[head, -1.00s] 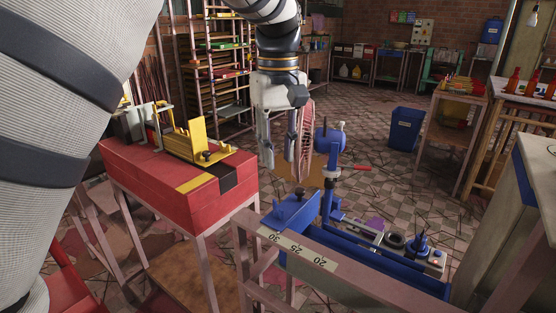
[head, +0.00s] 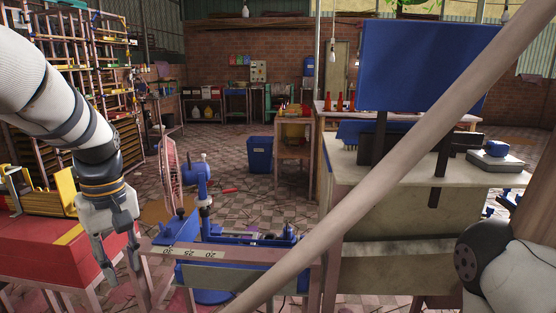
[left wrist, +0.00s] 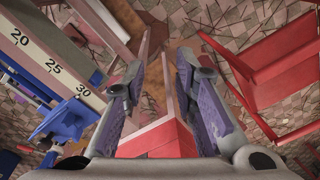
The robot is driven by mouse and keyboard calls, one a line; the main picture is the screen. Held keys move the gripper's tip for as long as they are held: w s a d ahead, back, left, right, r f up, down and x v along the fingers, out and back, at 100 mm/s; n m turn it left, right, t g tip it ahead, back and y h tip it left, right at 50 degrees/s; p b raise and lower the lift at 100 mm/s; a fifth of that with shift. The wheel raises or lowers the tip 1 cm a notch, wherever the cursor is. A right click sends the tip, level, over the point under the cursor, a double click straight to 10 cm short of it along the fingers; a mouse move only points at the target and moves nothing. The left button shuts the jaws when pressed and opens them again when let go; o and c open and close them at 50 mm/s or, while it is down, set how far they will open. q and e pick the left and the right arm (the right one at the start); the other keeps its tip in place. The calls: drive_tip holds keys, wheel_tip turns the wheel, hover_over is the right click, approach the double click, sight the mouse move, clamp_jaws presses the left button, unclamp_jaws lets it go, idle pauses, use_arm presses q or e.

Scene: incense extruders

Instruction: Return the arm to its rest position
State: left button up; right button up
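My left gripper (head: 122,262) hangs fingers-down in the head view, between the red bench and the blue extruder. Its two fingers are apart with nothing between them. In the left wrist view my left gripper (left wrist: 160,95) also shows its fingers spread over the floor and a red edge. Part of my right arm shows at the lower right edge of the head view; its gripper is out of the picture. The blue extruder (head: 205,190) stands just right of the left gripper, with a numbered scale (head: 190,252) in front of it.
The red bench (head: 40,250) with a yellow jig (head: 66,190) is at the left. A worktable (head: 400,185) with a dark blue panel (head: 425,65) stands at the right. A pale diagonal post (head: 400,165) crosses the foreground. A blue bin (head: 260,155) stands on open floor.

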use_arm(q)
drive_tip(key=s+f+m, duration=0.1)
drive_tip(key=s+f, duration=0.2)
drive_tip(key=f, duration=0.4)
drive_tip(key=s+f+m+g, duration=0.1)
drive_tip(key=s+f, duration=0.1)
drive_tip(key=f, duration=0.4)
drive_tip(key=s+f+m, duration=0.1)
drive_tip(key=s+f, duration=0.2)
drive_tip(key=f, duration=0.4)
drive_tip(key=s+d+f+m, duration=0.2)
drive_tip(key=s+f, duration=0.1)
drive_tip(key=s, duration=0.5)
drive_tip(key=s+d+f+m, duration=0.2)
drive_tip(key=s+f, duration=0.1)
drive_tip(key=s, duration=0.6)
drive_tip(key=s+d+f+m, duration=0.1)
drive_tip(key=s+f+m, duration=0.1)
drive_tip(key=s, duration=0.7)
drive_tip(key=shift+d+f, duration=0.4)
drive_tip(key=shift+f, duration=0.1)
drive_tip(key=shift+w, duration=0.15)
